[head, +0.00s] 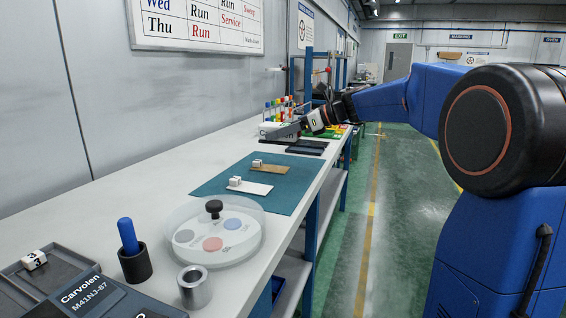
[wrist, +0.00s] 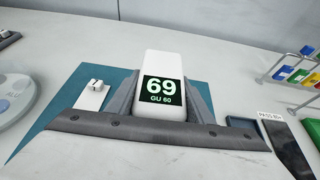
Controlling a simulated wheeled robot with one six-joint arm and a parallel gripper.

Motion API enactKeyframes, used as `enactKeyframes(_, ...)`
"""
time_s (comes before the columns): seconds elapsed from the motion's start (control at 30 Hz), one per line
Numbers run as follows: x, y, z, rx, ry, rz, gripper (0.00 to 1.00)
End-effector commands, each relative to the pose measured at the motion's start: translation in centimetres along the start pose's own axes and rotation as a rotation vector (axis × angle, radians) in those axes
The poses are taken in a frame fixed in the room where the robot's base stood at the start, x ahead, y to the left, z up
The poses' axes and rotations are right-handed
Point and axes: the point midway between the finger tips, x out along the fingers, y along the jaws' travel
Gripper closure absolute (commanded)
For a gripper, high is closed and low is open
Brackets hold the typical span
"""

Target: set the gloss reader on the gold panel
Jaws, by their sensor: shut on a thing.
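The gloss reader (wrist: 162,62) is a white block with a dark screen reading "69 GU 60". My gripper (wrist: 160,100) is shut on it, with a grey finger along each side. In the head view my gripper (head: 286,131) is at the far part of the bench, beyond the teal mat (head: 215,183), and the reader's white end (head: 268,127) shows at its left. The gold panel (head: 277,169) lies flat on the mat's far part, with a small pale block (head: 257,163) at its left end. I cannot make out the gold panel in the wrist view.
A white panel (head: 257,189) with a small block (head: 235,182) lies nearer on the mat. A clear-rimmed round dish (head: 213,258), a metal ring (head: 194,291) and a dark cup (head: 136,265) stand nearer. Dark plates (head: 303,146) and a colourful vial rack (wrist: 297,70) are near my gripper.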

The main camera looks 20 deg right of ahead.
Motion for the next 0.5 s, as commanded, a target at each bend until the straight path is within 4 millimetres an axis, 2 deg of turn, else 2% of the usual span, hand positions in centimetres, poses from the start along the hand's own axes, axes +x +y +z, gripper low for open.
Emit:
enactKeyframes(0.2,1.4,0.0,-3.4,0.003,0.0,0.001,0.89)
enactKeyframes(0.5,2.3,0.0,-5.5,0.003,0.0,0.0,0.89)
